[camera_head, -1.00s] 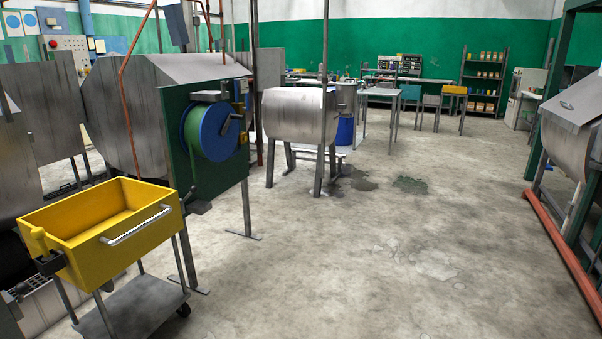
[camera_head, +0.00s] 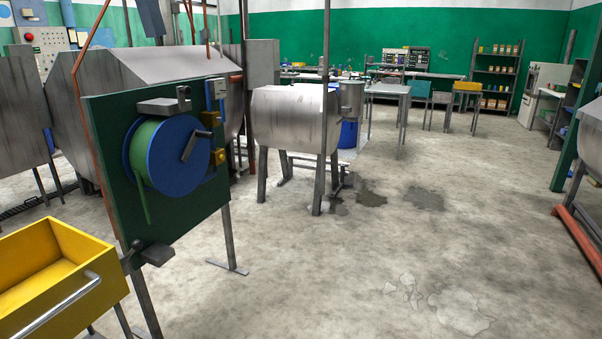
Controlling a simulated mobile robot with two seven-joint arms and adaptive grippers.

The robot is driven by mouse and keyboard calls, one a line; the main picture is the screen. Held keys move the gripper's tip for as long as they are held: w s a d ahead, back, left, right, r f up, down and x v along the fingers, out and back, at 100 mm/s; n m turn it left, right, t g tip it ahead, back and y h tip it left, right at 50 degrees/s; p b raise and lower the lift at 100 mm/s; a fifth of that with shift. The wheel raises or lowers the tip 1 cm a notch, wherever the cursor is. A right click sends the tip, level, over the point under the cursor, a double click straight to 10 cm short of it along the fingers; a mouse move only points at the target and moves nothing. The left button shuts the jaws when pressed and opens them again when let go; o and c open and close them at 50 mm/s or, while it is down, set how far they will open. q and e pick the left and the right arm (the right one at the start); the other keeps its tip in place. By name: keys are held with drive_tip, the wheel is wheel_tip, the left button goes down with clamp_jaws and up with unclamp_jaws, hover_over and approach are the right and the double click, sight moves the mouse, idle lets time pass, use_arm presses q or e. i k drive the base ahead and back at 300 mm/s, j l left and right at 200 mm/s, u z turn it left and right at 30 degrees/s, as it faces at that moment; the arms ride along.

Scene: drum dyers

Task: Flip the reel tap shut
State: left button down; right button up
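A blue hose reel (camera_head: 180,157) with a pale green hose is mounted on a dark green panel (camera_head: 212,200) at the left of the head view. A grey metal fitting (camera_head: 165,105) with a short upright part is on the panel above the reel. Small brass-yellow fittings (camera_head: 210,118) are at the reel's right side. I cannot tell which of these is the reel tap, or whether it is open. Neither of my grippers is in view.
A yellow cart tray (camera_head: 75,242) with a metal handle stands at the near left. Metal drums, one on legs (camera_head: 290,118), stand behind the panel. An orange-red rail (camera_head: 578,236) lies at the right. The middle floor is wide and clear, with dark damp patches (camera_head: 370,198).

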sight(222, 119)
drive_tip(key=i, duration=2.4)
drive_tip(key=u, duration=0.2)
